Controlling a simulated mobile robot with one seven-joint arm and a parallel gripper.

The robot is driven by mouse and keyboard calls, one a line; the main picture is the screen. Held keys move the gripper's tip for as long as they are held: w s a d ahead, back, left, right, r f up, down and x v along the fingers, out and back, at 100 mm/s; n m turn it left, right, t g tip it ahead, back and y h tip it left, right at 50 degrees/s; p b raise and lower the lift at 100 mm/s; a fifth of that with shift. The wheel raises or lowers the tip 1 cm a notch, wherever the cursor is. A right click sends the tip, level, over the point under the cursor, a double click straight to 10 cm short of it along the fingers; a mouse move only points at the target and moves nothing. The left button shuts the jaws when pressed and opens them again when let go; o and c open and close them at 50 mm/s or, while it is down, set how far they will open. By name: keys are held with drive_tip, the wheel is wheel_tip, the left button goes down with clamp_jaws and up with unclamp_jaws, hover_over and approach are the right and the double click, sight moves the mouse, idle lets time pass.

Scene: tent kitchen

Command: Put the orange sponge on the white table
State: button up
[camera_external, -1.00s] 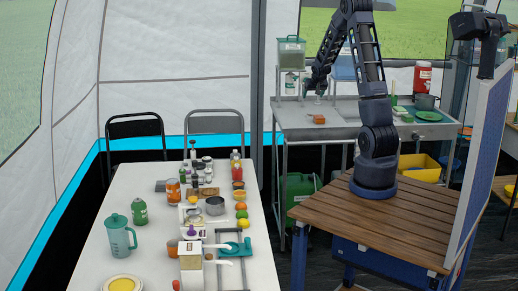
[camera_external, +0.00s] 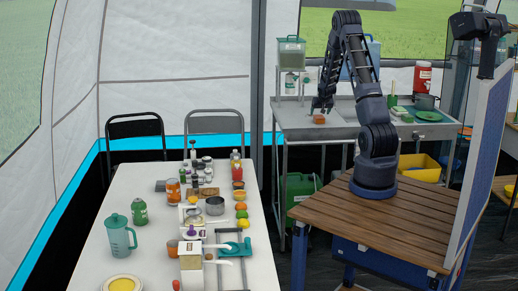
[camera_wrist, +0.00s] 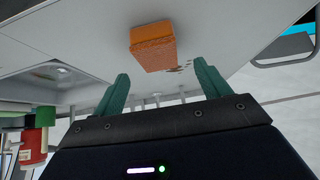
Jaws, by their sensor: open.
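The orange sponge (camera_external: 319,119) lies on the grey metal sink counter (camera_external: 292,119) at the back. My gripper (camera_external: 322,108) is just above and beside it, pointing down. In the wrist view the sponge (camera_wrist: 153,45) is ahead of the fingertips, a little left of the middle between them. My gripper's two green fingers (camera_wrist: 160,82) are wide apart with nothing between them. The white table (camera_external: 98,246) is at the front left, crowded with things.
A teal pitcher (camera_external: 119,236), cans, fruit and a rack fill much of the white table. Its left edge and front middle have bare patches.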

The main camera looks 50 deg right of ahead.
sight(319, 117)
drive_tip(key=shift+x, duration=2.7)
drive_tip(key=shift+s+f, duration=0.1)
drive_tip(key=shift+s, duration=0.1)
drive_tip(key=c, duration=1.1)
wheel_tip(319, 117, up, 20)
